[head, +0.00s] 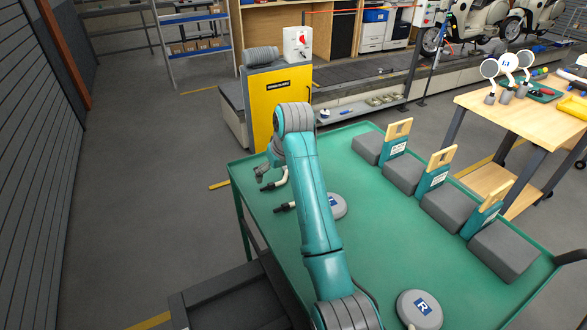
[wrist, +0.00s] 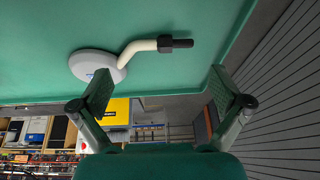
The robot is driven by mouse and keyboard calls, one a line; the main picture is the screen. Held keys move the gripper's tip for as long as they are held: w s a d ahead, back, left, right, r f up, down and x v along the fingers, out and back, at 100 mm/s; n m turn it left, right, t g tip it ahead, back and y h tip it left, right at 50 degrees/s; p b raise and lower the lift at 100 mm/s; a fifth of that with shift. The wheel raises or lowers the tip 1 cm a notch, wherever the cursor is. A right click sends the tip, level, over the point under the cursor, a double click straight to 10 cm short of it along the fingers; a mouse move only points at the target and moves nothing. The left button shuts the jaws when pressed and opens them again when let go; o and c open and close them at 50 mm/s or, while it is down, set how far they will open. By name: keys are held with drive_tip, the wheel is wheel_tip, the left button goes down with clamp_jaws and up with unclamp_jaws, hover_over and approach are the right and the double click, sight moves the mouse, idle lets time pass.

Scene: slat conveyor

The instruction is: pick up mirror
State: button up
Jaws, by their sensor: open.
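A mirror with a round grey back, a bent cream stem and a black nut lies on the green cart top. In the wrist view its disc (wrist: 98,66) is at the upper left and its stem points right, beyond my fingertips. In the head view its stem (head: 280,180) shows beside my gripper (head: 262,168), while my arm hides the disc. My gripper (wrist: 168,88) is open and empty, its fingers apart and not visibly touching the mirror. A second mirror (head: 336,206), partly behind my arm, and a third mirror (head: 419,309) marked R lie nearer.
Several grey blocks with teal and wood holders (head: 404,174) line the cart's right side. The green cart top (head: 385,235) is clear in the middle. A yellow cabinet (head: 277,105) stands behind its far edge. A wooden table (head: 525,112) with more mirrors is at the right.

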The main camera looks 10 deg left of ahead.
sight(273, 184)
drive_tip(key=shift+x, duration=2.6)
drive_tip(key=shift+s+f, duration=0.1)
drive_tip(key=shift+s, duration=0.15)
drive_tip(key=c, duration=1.2)
